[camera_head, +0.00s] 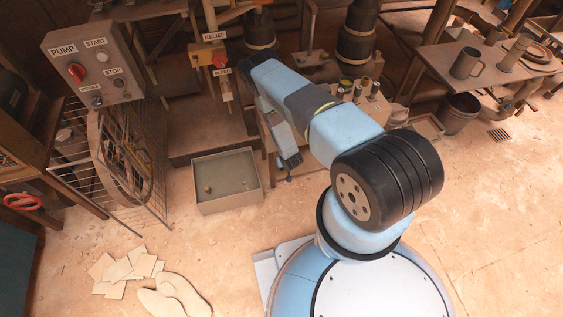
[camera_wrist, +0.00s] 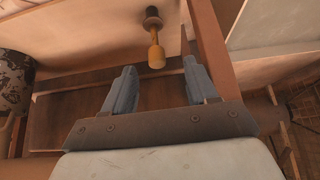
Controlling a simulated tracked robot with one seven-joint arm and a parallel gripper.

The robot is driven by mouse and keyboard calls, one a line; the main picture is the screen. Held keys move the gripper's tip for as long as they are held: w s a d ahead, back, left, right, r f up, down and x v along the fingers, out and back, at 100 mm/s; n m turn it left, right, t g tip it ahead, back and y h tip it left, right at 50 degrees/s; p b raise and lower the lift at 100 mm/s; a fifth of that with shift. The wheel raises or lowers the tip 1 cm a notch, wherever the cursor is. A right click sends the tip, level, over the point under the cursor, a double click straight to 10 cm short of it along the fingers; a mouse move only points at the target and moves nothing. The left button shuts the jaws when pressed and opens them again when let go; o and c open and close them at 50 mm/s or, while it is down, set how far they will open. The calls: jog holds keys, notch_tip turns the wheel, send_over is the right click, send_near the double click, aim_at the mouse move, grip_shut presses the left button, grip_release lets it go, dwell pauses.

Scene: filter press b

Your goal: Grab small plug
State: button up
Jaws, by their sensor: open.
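My gripper (camera_wrist: 160,78) is open in the wrist view, with its two blue fingers spread and nothing between them. A small piece with a dark head and a yellow shaft (camera_wrist: 155,52) stands out just past the fingertips, roughly in line with the gap. It looks like the small plug, but I cannot be sure. It is apart from both fingers. In the head view my gripper (camera_head: 289,165) hangs low beside the bench, right of a grey open box; the arm hides part of the bench, and I cannot make out this piece there.
The grey open box (camera_head: 227,205) holds small round pieces. Several short cylinders (camera_head: 362,85) stand on the bench behind my arm. A pump control box (camera_head: 92,60) and a wire cage (camera_head: 105,165) are at left. Floor at front left is mostly clear, with scattered pale sheets (camera_head: 125,268).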

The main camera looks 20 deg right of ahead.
jog(key=shift+s+d+x, duration=0.1)
jog(key=shift+d+x, duration=0.05)
jog(key=shift+x, duration=1.8)
jog(key=shift+s+d+x, duration=0.1)
jog(key=shift+d+x, duration=0.05)
jog(key=shift+x, duration=1.85)
jog(key=shift+d+x, duration=0.15)
jog(key=shift+x, duration=1.8)
jog(key=shift+f, duration=0.15)
jog(key=c, duration=1)
